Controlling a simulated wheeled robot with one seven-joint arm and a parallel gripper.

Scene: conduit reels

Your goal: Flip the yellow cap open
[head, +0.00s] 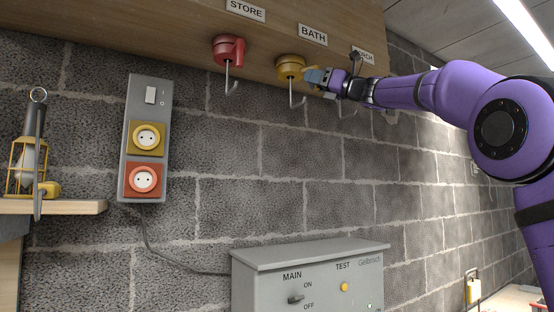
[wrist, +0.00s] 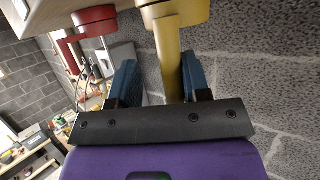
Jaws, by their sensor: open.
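The yellow cap (head: 290,67) is a round fitting under the beam below the BATH label, with a hook beneath it. In the wrist view the cap (wrist: 178,12) is at the top, and its yellow arm (wrist: 167,65) reaches down between my blue fingers. My gripper (head: 318,76) is just right of the cap in the head view. In the wrist view my gripper (wrist: 160,62) is open, with the yellow arm nearer the right finger. I cannot tell whether that finger touches it. In the head view my fingers hide the arm.
A red cap (head: 228,49) with a hook hangs to the left under the wooden beam (head: 180,30). A grey panel with a yellow socket (head: 147,138) and a red socket (head: 143,179) is on the block wall. A grey control box (head: 310,275) is below.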

